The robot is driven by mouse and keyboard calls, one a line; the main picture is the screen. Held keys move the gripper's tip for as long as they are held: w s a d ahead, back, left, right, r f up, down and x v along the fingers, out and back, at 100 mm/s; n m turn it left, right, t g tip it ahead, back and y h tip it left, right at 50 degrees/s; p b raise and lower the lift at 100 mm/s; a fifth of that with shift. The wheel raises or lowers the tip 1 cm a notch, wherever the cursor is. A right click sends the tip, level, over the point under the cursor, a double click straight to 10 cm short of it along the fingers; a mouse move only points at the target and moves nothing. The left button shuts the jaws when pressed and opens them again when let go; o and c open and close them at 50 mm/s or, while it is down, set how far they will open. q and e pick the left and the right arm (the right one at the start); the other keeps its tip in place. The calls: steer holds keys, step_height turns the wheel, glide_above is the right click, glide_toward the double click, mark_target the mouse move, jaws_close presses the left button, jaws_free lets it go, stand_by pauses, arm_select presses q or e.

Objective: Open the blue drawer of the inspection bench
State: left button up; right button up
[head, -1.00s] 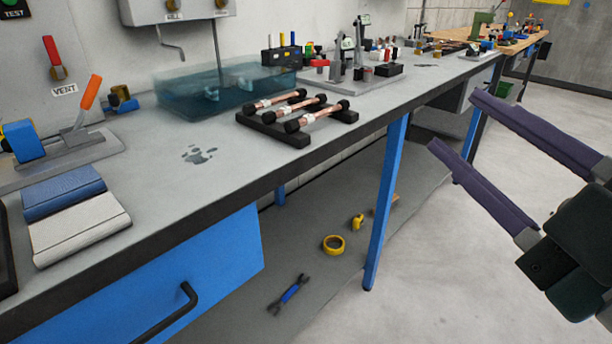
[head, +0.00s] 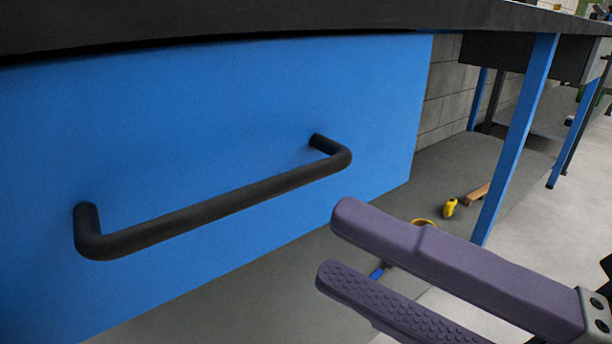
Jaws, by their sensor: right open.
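The blue drawer (head: 230,110) fills the left and middle of the head view, its front under the dark edge of the bench top. Its black bar handle (head: 215,208) runs across the front, with a post at each end. The drawer front looks flush beneath the bench top. My right gripper (head: 335,248) is at the lower right, its two purple fingers apart and pointing left toward the handle. Nothing is between the fingers, and they look apart from the handle, to the right of and below its right end. My left gripper is out of the view.
The inspection bench's dark edge (head: 250,22) runs along the top. A blue bench leg (head: 518,140) stands right of the drawer. On the grey lower shelf (head: 450,170) lie a yellow item (head: 449,207) and a partly hidden yellow ring (head: 423,222). Open floor shows at right.

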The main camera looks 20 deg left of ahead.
mark_target(256, 202)
steer(key=x, duration=0.8)
steer(key=shift+r, duration=0.1)
steer(key=shift+c, duration=0.3)
jaws_close()
stand_by(0.8)
